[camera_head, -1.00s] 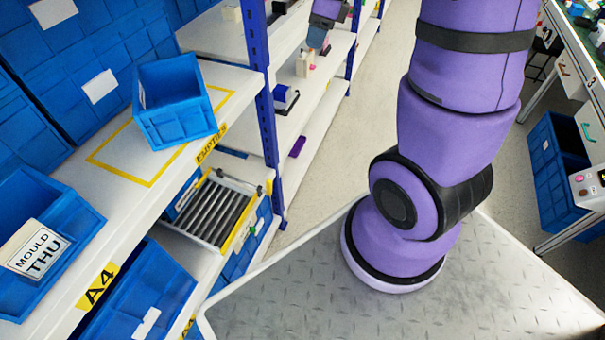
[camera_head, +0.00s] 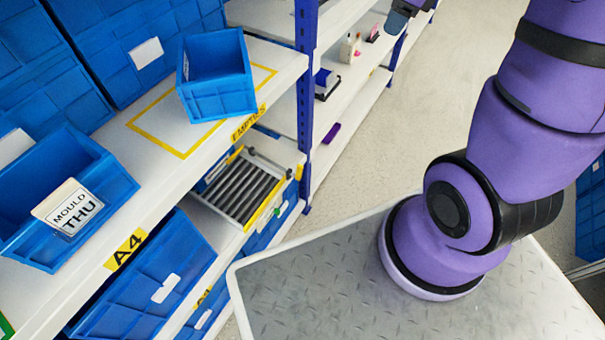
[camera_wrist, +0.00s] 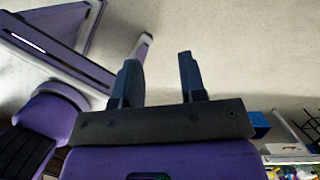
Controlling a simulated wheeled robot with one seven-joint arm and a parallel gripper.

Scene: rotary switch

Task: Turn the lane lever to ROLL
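A roller lane (camera_head: 243,190) with grey rollers and a yellow edge sits on the lower shelf, below the EMPTIES label. I cannot make out a lane lever or a ROLL mark in either view. My gripper (camera_wrist: 160,72) shows in the wrist view with its two dark fingers apart and nothing between them. Behind the fingers there is pale floor. The gripper is away from the roller lane; its exact distance cannot be told.
A blue bin (camera_head: 217,78) stands on the upper shelf over a yellow outline. Another blue bin (camera_head: 95,195) with a MOULD THU card is at the left, above the A4 label (camera_head: 125,250). A blue upright (camera_head: 305,80) stands behind the lane. Open floor (camera_head: 425,110) lies right of the shelves.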

